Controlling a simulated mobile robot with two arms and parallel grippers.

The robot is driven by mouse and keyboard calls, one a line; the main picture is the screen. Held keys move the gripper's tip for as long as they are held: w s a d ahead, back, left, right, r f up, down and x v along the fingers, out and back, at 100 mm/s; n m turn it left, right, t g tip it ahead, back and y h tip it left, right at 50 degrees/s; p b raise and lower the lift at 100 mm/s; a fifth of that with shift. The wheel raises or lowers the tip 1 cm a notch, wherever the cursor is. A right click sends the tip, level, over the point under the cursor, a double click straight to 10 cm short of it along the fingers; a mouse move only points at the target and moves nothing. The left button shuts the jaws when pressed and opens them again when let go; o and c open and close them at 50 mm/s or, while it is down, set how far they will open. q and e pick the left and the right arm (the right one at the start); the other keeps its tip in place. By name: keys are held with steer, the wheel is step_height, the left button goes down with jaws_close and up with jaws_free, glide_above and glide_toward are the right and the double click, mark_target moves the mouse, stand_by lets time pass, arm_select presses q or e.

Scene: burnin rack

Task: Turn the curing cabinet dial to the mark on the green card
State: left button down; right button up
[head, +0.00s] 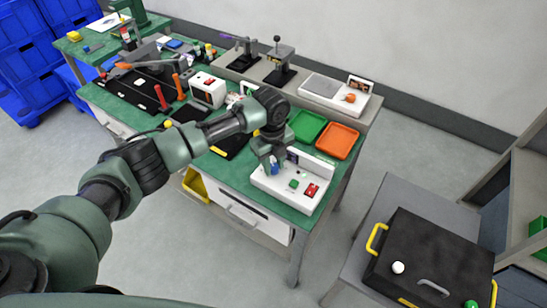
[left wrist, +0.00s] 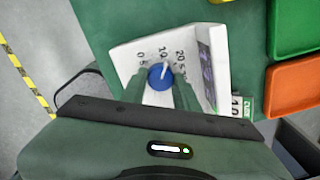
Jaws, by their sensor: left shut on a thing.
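The white curing cabinet panel (head: 262,181) sits at the near right end of the green bench. Its blue dial (left wrist: 158,78) has a white pointer line and printed numbers around it. The pointer aims up in the left wrist view, close to the 10. My left gripper (head: 272,163) comes down over the dial, and its fingers are shut on it, one on each side. The blue dial also shows under the fingers in the head view (head: 274,170). A small card (left wrist: 241,107) with digits like 10 and a greenish edge stands beside the panel, partly cut off by my gripper body.
A green button (head: 293,184) and a red switch (head: 311,190) are on the same panel. A green tray (head: 307,126) and an orange tray (head: 338,141) lie behind it. A black case (head: 430,255) lies on a grey table at the right.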

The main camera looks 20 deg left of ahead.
mark_target(273, 167)
arm_select(q)
steer(key=shift+r+n+p, duration=0.15)
steer(key=shift+n+p, duration=0.7)
steer(key=shift+n, duration=0.35)
steer(key=shift+w, duration=0.1)
steer(key=c, duration=1.1)
jaws_free()
steer(key=shift+o, duration=0.2)
steer(key=r, duration=0.4)
steer(key=r+b, duration=0.1)
steer(key=r, duration=0.2)
steer(key=shift+s+r, duration=0.2)
steer(key=shift+r, duration=0.15)
